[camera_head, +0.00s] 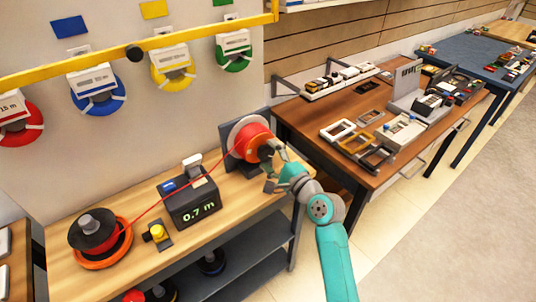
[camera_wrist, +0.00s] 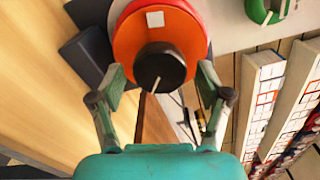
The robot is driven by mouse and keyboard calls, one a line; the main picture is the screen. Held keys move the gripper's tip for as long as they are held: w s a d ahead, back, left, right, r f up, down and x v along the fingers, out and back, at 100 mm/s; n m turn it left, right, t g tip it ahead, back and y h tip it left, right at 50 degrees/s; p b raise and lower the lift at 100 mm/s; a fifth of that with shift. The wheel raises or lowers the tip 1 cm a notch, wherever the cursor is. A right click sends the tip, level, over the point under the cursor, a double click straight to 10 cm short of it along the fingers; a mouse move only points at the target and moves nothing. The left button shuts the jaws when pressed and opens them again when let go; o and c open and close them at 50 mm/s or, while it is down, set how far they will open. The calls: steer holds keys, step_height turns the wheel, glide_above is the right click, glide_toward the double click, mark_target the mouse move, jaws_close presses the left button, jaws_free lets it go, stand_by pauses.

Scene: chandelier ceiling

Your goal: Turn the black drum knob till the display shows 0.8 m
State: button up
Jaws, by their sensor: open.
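The display box (camera_head: 194,206) on the wooden bench reads 0.7 m in green. The orange drum (camera_head: 250,138) stands upright on the bench's right end, with a red line running from it past the box to a red spool (camera_head: 96,234). The black drum knob (camera_head: 266,150) is on the drum's face, partly covered by my gripper in the head view. In the wrist view the black knob (camera_wrist: 160,68) lies ahead between the fingertips. My gripper (camera_wrist: 160,82) is open, one finger on each side of the knob; I cannot tell whether they touch it.
A yellow button (camera_head: 157,232) stands on the bench between spool and box. A brown table (camera_head: 310,128) with frames and parts stands to the right. A yellow rail (camera_head: 60,70) crosses the wall above. The floor at right is clear.

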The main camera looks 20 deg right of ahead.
steer(key=v, duration=1.1)
steer(key=w+a+n, duration=0.1)
steer(key=w+n, duration=0.2)
steer(key=n, duration=0.3)
steer(key=w+a+n, duration=0.1)
steer(key=w+n, duration=0.3)
steer(key=n, duration=0.2)
steer(key=w+a+n, duration=0.1)
steer(key=w+n, duration=0.2)
steer(key=n, duration=0.3)
steer(key=shift+w+a+r, duration=0.2)
steer(key=shift+w+a, duration=0.15)
steer(key=c, duration=1.2)
steer(key=shift+o, duration=0.2)
